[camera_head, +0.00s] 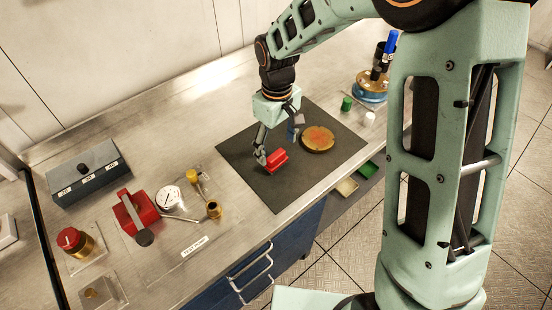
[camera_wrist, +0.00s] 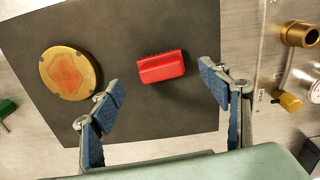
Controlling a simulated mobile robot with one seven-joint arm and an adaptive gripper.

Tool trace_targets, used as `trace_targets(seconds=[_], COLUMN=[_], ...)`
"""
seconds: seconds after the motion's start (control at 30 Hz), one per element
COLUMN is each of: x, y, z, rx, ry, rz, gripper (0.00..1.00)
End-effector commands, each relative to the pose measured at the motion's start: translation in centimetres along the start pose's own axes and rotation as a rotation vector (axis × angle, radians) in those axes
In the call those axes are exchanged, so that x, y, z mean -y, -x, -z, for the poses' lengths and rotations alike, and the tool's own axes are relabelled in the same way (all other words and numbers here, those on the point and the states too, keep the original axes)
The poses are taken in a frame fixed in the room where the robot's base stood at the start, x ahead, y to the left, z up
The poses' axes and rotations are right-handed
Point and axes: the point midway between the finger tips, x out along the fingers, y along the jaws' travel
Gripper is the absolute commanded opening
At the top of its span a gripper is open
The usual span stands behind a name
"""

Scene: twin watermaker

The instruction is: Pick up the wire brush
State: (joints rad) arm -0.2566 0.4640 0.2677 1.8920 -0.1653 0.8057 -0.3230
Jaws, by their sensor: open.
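In the wrist view the red brush (camera_wrist: 161,67) lies between my two spread fingers, nearer the right one, with gaps on both sides. My gripper (camera_head: 280,146) is open and empty over the mat, close to the brush, with its blue-padded fingertips (camera_wrist: 160,80) pointing down. I cannot tell its exact height above the mat.
A round brass-rimmed disc (camera_head: 318,139) lies on the mat beside the brush, near one finger. A pressure gauge (camera_head: 169,198), brass fittings and a red-handled pump (camera_head: 136,212) stand to the left. Green (camera_head: 346,103) and white caps and a blue-based holder (camera_head: 370,88) stand to the right.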

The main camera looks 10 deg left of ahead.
Motion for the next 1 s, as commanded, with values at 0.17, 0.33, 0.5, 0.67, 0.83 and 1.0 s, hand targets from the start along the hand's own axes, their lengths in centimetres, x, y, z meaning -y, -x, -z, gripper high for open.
trace_targets(seconds=[0.17,0.33,0.5,0.67,0.83,1.0], x=[0.2,0.2,0.2,0.2,0.2,0.2], y=[-2.6,-4.1,-4.3,-4.2,-4.2,-4.2], z=[0.1,0.2,0.2,0.2,0.2,0.2], rx=[0.005,0.002,0.001,0.001,0.001,0.0], ry=[0.001,0.001,0.0,0.0,0.0,0.0], rz=[0.003,0.002,0.001,0.001,0.001,0.001], gripper=[0.7,0.7,0.7,0.59,0.4,0.22])
